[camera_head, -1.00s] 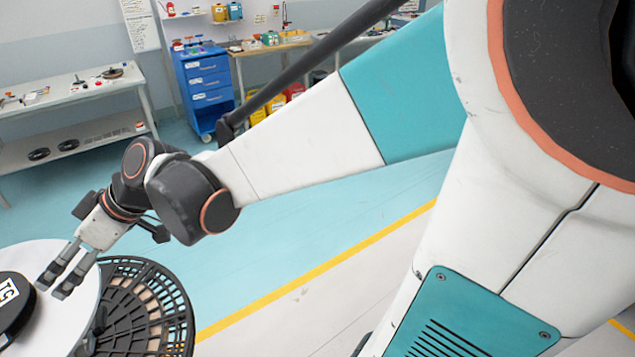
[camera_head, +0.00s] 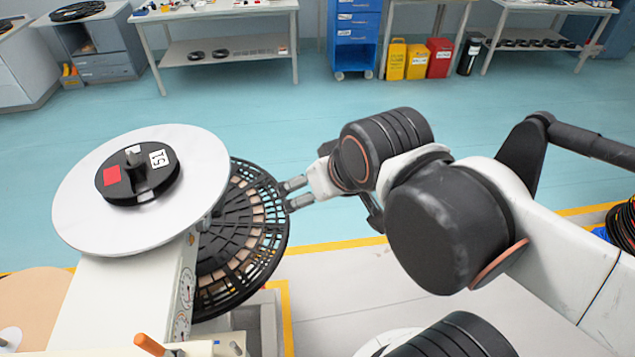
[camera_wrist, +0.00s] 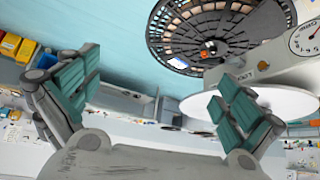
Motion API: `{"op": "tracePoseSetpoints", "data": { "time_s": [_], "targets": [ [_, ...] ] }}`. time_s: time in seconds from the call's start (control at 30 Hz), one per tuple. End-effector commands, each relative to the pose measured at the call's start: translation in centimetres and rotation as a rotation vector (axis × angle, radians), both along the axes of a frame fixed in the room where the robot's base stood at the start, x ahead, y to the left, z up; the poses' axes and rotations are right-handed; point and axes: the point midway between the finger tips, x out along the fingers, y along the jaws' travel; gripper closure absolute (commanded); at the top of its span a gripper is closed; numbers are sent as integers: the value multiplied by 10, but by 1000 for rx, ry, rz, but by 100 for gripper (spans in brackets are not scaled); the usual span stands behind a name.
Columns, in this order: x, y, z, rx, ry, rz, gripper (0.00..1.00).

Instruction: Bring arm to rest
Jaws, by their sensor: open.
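My gripper (camera_head: 291,194) is at the end of my arm, in the middle of the head view. Its fingertips are just right of the rim of a black slotted reel (camera_head: 262,192); whether they touch it I cannot tell from this angle. In the wrist view my gripper (camera_wrist: 150,110) shows two teal-padded fingers spread wide with nothing between them. The black reel (camera_wrist: 215,28) also shows there, beyond the fingers.
A white disc (camera_head: 85,215) with a black hub (camera_head: 150,180) sits on a machine with dial gauges (camera_head: 186,290), left of my gripper. Tables (camera_head: 215,15), a blue drawer cabinet (camera_head: 355,40) and coloured bins (camera_head: 418,60) stand at the back. Blue floor between is clear.

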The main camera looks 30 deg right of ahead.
Motion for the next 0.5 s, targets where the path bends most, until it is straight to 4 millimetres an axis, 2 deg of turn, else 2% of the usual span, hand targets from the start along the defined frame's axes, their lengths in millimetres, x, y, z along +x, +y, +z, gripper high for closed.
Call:
{"op": "tracePoseSetpoints", "data": {
  "time_s": [0.17, 0.27, 0.5],
  "targets": [
    [0, 0, -1, 0, 0, 1, 0],
    [0, 0, -10, 0, 0, 1, 0],
    [0, 0, -53, 1, 1, 2, 0]
  ]
}}
